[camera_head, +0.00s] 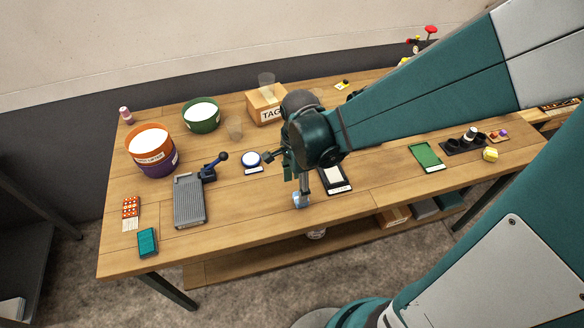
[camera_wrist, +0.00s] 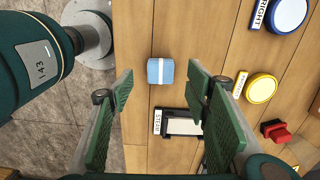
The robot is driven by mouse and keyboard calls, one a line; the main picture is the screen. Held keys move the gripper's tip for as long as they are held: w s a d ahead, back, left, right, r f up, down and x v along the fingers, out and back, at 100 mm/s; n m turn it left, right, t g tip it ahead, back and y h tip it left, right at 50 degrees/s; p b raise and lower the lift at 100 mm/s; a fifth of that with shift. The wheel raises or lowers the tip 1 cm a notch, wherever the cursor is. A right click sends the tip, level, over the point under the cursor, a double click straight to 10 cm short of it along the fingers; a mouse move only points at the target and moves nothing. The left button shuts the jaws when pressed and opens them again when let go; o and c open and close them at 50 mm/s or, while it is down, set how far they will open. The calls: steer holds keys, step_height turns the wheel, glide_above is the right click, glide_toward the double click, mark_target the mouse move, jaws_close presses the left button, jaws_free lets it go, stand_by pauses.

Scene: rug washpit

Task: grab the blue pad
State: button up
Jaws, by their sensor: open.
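The blue pad (camera_wrist: 160,71) is a small light-blue block with a white band across it. It lies on the wooden table near the front edge, and it also shows in the head view (camera_head: 300,201), partly covered by a finger. My gripper (camera_wrist: 160,88) is open and empty. In the wrist view its green fingers stand left and right, with the pad in line with the gap between them, a little beyond the tips. In the head view my gripper (camera_head: 289,174) hangs over the table by the pad; its height above the pad is hard to tell.
A black tray with a white plate (camera_head: 335,178), labelled STEAM in the wrist view, lies close right of the pad. A blue round piece (camera_wrist: 288,13), a yellow one (camera_wrist: 261,88) and a red knob (camera_wrist: 275,130) stand farther off. A grey ribbed board (camera_head: 189,201) lies left.

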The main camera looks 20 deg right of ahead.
steer(key=shift+f, duration=1.15)
steer(key=shift+f, duration=0.15)
steer(key=shift+w+f+b, duration=0.1)
steer(key=shift+f+b, duration=0.8)
steer(key=shift+f, duration=1.55)
steer(key=c, duration=0.9)
